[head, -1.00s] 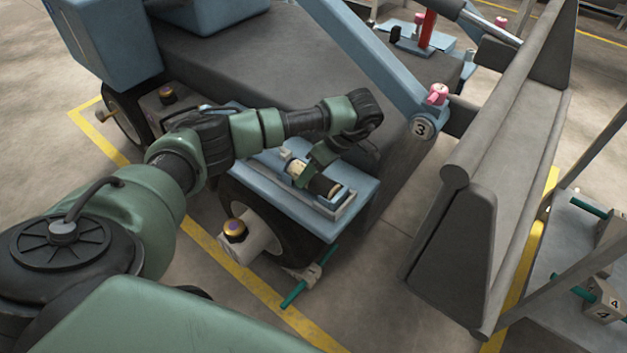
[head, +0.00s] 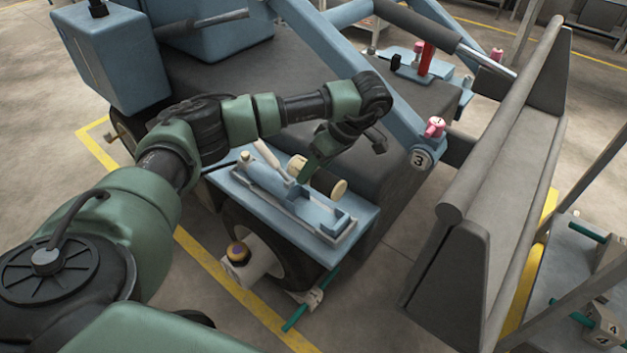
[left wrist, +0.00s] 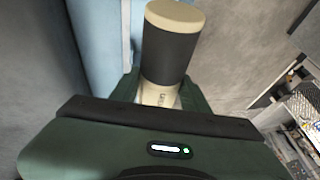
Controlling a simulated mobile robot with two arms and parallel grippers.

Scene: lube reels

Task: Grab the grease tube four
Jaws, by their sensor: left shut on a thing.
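The grease tube (head: 325,180), dark with cream ends, is held in my left gripper (head: 308,172) just above and behind the cradle (head: 285,198) on the blue shelf (head: 362,214). In the left wrist view the tube (left wrist: 170,55) stands out between the fingers, with its cream end cap uppermost. Part of its pale section with print shows near the fingers; the rest is hidden by the gripper. The left gripper is shut on the tube. The cradle appears empty. I cannot read a number on the tube. My right gripper is not in view.
A blue machine arm with a hub marked 3 (head: 420,158) and a pink fitting (head: 434,127) stand right of the gripper. A grey bumper (head: 490,190) is farther right.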

